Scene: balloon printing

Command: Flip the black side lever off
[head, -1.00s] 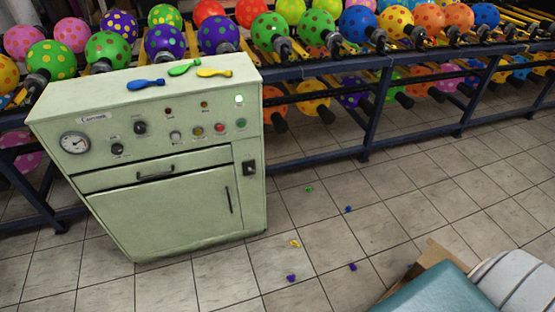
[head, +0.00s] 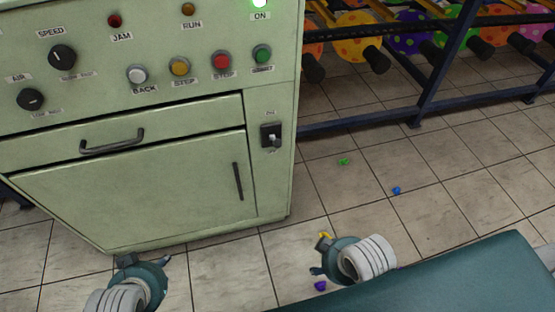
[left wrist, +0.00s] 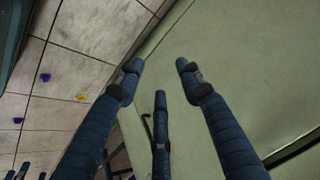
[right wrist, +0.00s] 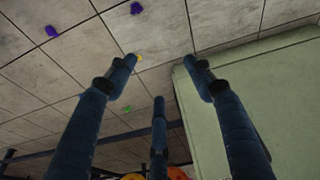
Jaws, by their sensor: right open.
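The side lever (head: 271,137) sits on a small black plate at the right edge of the pale green cabinet's front in the head view. Small labels are above and below it. Whether it points up or down is too small to tell. The green lamp (head: 259,3) above the ON label is lit. My left gripper (head: 145,264) is open and empty, low in front of the cabinet door; its spread fingers show in the left wrist view (left wrist: 160,72). My right gripper (head: 319,257) is open and empty, below and right of the lever; its fingers show in the right wrist view (right wrist: 160,72).
The cabinet (head: 130,205) has a drawer handle (head: 112,141), knobs and coloured buttons. A blue rack (head: 440,75) with spotted balloons stands behind at right. Small coloured pieces, one blue (head: 396,190) and one green (head: 343,161), lie on the tiled floor.

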